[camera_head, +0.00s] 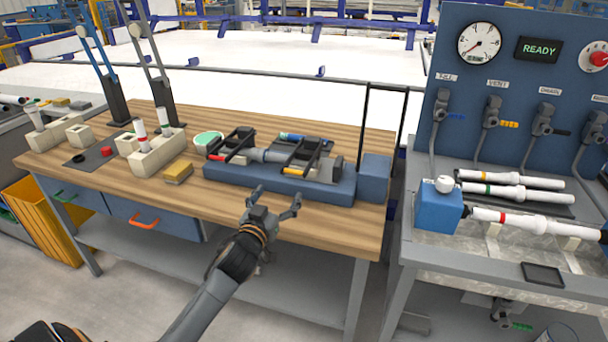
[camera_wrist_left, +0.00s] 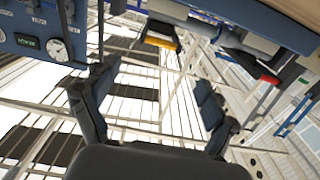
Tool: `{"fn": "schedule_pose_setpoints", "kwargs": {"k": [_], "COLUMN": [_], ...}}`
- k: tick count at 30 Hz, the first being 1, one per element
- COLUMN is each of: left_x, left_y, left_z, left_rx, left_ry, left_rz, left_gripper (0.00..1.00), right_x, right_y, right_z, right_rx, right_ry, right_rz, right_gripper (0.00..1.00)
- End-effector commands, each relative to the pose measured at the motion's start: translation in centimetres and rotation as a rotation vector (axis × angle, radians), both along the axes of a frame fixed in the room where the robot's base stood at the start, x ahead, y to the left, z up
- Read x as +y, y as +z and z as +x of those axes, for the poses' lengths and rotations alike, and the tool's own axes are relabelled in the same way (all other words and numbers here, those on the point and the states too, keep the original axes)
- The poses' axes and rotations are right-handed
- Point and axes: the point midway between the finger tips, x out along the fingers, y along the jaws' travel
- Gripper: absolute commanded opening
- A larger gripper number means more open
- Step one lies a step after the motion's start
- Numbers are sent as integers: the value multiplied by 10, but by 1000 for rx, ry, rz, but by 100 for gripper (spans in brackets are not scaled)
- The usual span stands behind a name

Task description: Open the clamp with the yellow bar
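The clamp with the yellow bar (camera_head: 293,171) is the right one of two dark clamps on a blue fixture block (camera_head: 335,191) on the wooden bench. Its yellow bar (camera_wrist_left: 160,42) shows at the top of the left wrist view. The other clamp has a red bar (camera_head: 217,157), also seen at the right in the left wrist view (camera_wrist_left: 270,79). A grey pipe (camera_head: 268,154) lies across both clamps. My left gripper (camera_head: 277,203) is open and empty in front of the block, near the bench's front edge, apart from the yellow bar. My right gripper is not seen.
A yellow sponge (camera_head: 178,172) and cream pipe holders (camera_head: 158,154) stand left of the block. A dark frame (camera_head: 364,125) and a blue box (camera_head: 374,178) stand at its right end. The bench top (camera_head: 325,220) before the block is clear.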

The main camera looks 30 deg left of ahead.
Motion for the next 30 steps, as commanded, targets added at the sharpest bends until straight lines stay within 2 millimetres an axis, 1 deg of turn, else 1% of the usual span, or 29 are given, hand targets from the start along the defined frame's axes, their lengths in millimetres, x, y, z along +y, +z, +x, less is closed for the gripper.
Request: {"fn": "schedule_pose_setpoints", "kwargs": {"k": [3, 9, 15, 21, 30], "left_x": [6, 16, 24, 27, 28], "left_y": [3, 3, 0, 0, 0], "left_z": [25, 67, 98, 114, 117], "left_rx": [-3, -1, 0, 0, 1], "left_ry": [0, 0, 1, -1, -1], "left_rz": [1, 2, 1, 1, 1], "left_gripper": [85, 85, 85, 85, 85], "right_x": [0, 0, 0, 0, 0], "right_y": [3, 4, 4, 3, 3], "right_z": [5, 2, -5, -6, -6], "right_rx": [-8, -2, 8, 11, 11], "right_ry": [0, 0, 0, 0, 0], "right_rz": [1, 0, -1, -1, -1], "right_gripper": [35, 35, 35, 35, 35]}}
